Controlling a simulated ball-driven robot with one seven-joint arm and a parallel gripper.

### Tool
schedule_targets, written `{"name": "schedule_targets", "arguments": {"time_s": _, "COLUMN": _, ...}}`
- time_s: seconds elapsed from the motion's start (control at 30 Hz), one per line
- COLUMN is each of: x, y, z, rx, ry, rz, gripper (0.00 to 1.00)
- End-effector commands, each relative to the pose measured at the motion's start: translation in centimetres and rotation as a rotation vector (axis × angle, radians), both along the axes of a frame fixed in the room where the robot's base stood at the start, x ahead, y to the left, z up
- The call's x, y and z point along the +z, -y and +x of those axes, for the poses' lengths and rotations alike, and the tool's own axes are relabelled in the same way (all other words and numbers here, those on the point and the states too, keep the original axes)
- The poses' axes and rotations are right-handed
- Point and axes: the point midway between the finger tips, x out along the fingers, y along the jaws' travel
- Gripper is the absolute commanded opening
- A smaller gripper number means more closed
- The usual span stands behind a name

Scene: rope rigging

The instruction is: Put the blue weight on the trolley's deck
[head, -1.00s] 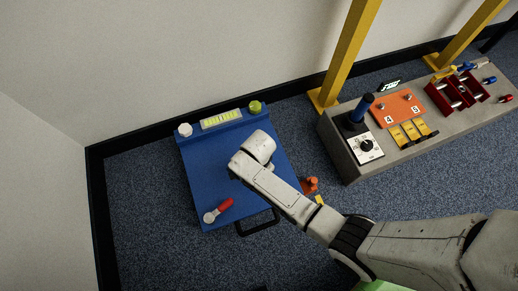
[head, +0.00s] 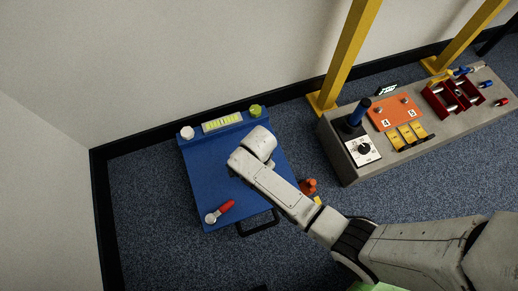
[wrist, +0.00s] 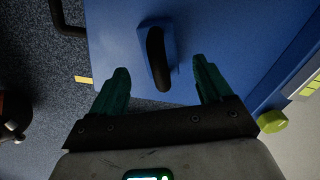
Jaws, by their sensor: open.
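The trolley's blue deck (head: 205,165) lies on the carpet near the wall corner. The blue weight (wrist: 174,40), a blue block with a dark arched handle (wrist: 156,55), appears to rest on the deck in the wrist view. In the head view it is hidden by my arm. My gripper (wrist: 158,65) is open, its two teal fingers on either side of the handle with a gap at each side. Its fingers are hidden in the head view, below my wrist over the deck's right half.
The trolley carries a red-handled lever (head: 220,211), a yellow-green display (head: 222,122), white and green knobs, and a black pull handle (head: 260,225). An orange weight (head: 308,186) stands on the floor beside it. A grey console (head: 345,165) and yellow posts (head: 345,55) are to the right.

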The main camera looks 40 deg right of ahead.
Motion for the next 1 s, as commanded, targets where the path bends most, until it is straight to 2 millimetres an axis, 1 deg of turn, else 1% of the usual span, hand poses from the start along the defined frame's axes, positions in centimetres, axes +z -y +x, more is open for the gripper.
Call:
{"name": "schedule_targets", "arguments": {"time_s": 0.03, "x": 1.8, "y": 0.0, "z": 0.0, "rx": 0.0, "ry": 0.002, "rz": 0.0, "gripper": 0.79}}
{"name": "schedule_targets", "arguments": {"time_s": 0.2, "x": 4.9, "y": 0.0, "z": -0.1, "rx": 0.0, "ry": 0.0, "rz": 0.0, "gripper": 0.79}}
{"name": "schedule_targets", "arguments": {"time_s": 0.3, "x": 6.1, "y": 0.0, "z": 0.0, "rx": 0.0, "ry": 0.0, "rz": 0.0, "gripper": 0.79}}
{"name": "schedule_targets", "arguments": {"time_s": 0.4, "x": 6.9, "y": 0.0, "z": -0.1, "rx": 0.0, "ry": -0.001, "rz": 0.0, "gripper": 0.79}}
{"name": "schedule_targets", "arguments": {"time_s": 0.5, "x": 7.3, "y": 0.0, "z": 0.0, "rx": 0.0, "ry": -0.001, "rz": 0.0, "gripper": 0.79}}
{"name": "schedule_targets", "arguments": {"time_s": 0.77, "x": 7.5, "y": 0.1, "z": -0.3, "rx": 0.024, "ry": 0.001, "rz": 0.001, "gripper": 0.79}}
{"name": "schedule_targets", "arguments": {"time_s": 0.87, "x": 8.0, "y": 0.4, "z": -1.3, "rx": 0.105, "ry": 0.005, "rz": 0.005, "gripper": 0.79}}
{"name": "schedule_targets", "arguments": {"time_s": 1.0, "x": 9.6, "y": 1.4, "z": -3.5, "rx": 0.312, "ry": 0.02, "rz": 0.01, "gripper": 0.79}}
